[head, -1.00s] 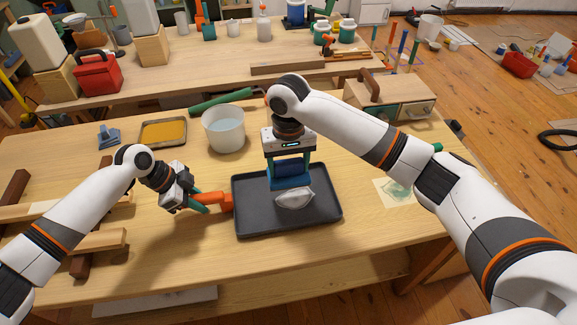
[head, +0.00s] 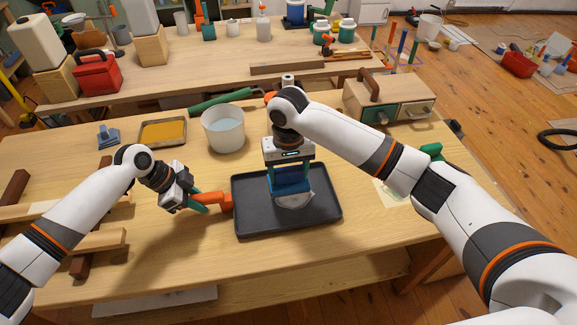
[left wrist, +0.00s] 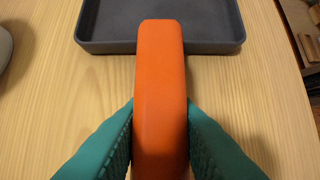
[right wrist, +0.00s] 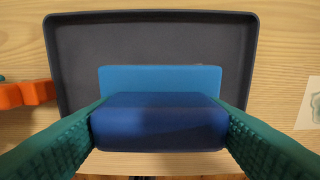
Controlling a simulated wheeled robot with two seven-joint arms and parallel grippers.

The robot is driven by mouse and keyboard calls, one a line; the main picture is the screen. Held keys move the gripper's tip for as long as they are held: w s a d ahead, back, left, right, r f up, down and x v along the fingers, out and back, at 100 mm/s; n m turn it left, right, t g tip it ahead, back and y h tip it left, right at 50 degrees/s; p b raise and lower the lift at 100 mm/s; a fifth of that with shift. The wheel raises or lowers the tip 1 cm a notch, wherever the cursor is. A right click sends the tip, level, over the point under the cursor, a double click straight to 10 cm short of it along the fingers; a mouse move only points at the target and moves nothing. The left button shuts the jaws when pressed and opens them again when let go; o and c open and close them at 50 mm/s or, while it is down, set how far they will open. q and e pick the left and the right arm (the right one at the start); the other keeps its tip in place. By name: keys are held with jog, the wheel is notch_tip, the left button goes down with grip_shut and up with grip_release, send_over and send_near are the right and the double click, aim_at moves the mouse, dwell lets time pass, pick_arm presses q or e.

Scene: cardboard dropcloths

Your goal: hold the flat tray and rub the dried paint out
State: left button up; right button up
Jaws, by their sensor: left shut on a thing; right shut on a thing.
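The flat dark grey tray (head: 325,211) lies on the wooden workbench, and an orange handle (head: 213,199) sticks out from its left side. My left gripper (head: 204,205) is shut on the orange handle; the left wrist view shows green fingers on both sides of the handle (left wrist: 160,100). My right gripper (head: 289,188) is shut on a blue block (right wrist: 160,122), dark blue with a lighter blue layer, over the middle of the tray. A pale grey patch (head: 296,200) shows beside the block. Whether the block touches the tray is unclear. No dried paint is clearly visible in the right wrist view.
A white bucket of water (head: 223,128) stands behind the tray. A shallow pan with yellow content (head: 163,132) and a small blue item (head: 108,136) are at back left. Wooden bars (head: 95,240) lie left, a drawer box (head: 390,104) back right.

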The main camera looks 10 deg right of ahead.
aim_at(288, 185)
notch_tip(288, 185, down, 5)
jog(key=shift+f, duration=0.1)
jog(key=shift+d+f, duration=0.25)
jog(key=shift+d, duration=0.4)
jog(key=shift+c, duration=0.7)
jog(key=shift+d, duration=1.05)
jog(key=shift+s+a, duration=0.1)
jog(key=shift+a, duration=1.7)
jog(key=shift+d+r, duration=0.1)
jog(key=shift+r, duration=4.05)
pick_arm(q)
jog(key=o, duration=1)
jog(key=shift+o, duration=0.3)
